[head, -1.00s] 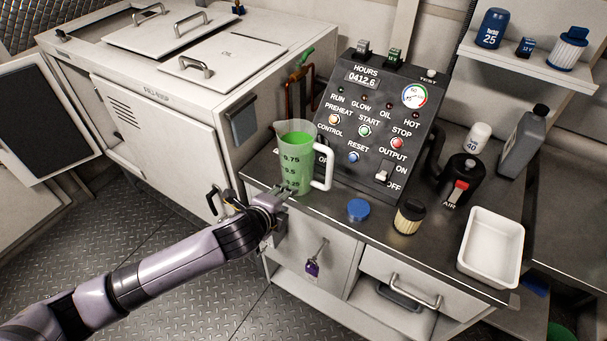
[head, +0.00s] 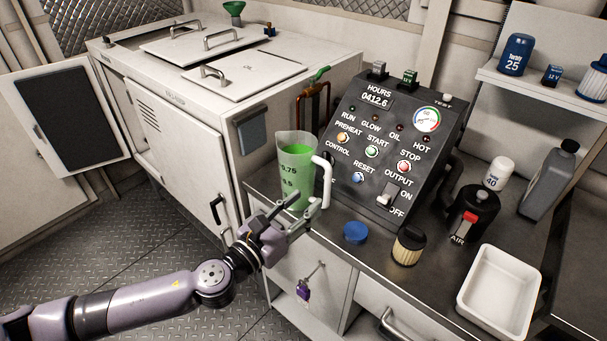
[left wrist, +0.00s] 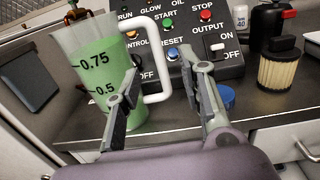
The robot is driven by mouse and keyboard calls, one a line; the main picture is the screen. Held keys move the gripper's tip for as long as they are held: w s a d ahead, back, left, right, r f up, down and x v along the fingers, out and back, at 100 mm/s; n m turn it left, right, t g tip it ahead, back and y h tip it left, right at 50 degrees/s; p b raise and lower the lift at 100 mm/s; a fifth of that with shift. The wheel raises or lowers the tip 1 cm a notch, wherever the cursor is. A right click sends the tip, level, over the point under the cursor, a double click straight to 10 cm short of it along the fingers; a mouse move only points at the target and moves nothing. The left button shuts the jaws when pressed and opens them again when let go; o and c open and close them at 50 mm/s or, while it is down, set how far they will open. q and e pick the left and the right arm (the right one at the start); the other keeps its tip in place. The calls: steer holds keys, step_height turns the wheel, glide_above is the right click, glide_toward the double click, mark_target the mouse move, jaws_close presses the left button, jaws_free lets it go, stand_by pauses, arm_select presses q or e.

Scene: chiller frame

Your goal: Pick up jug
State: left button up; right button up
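The jug (head: 292,165) is a clear measuring jug with green liquid, marks 0.75 and 0.5 and a white handle on its right side. It stands upright on the counter and also shows in the left wrist view (left wrist: 92,75). My left gripper (head: 309,200) is open at the front of the jug, low by the handle. In the left wrist view its two fingers (left wrist: 160,72) are spread, with the handle showing between the tips. The left finger covers part of the jug's side. I cannot tell whether it touches the jug. My right gripper is not in view.
The control panel (head: 384,150) stands behind and right of the jug. A blue cap (head: 356,233), a filter (head: 408,247), a black air canister (head: 472,215) and a white tray (head: 499,288) sit along the counter to the right. A white cabinet (head: 175,130) is at left.

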mark_target(325, 184)
arm_select(q)
steer(key=x, duration=0.4)
steer(key=shift+w+d, duration=0.15)
steer(key=shift+d, duration=0.05)
steer(key=shift+a+f+p+x, duration=0.15)
steer(key=shift+p+x, duration=0.1)
steer(key=shift+x, duration=1.2)
steer(key=shift+a+f+p+x, duration=0.15)
steer(key=shift+p+x, duration=0.1)
steer(key=shift+x, duration=1.2)
jaws_close()
steer(key=shift+w+r, duration=0.15)
steer(key=shift+r, duration=0.05)
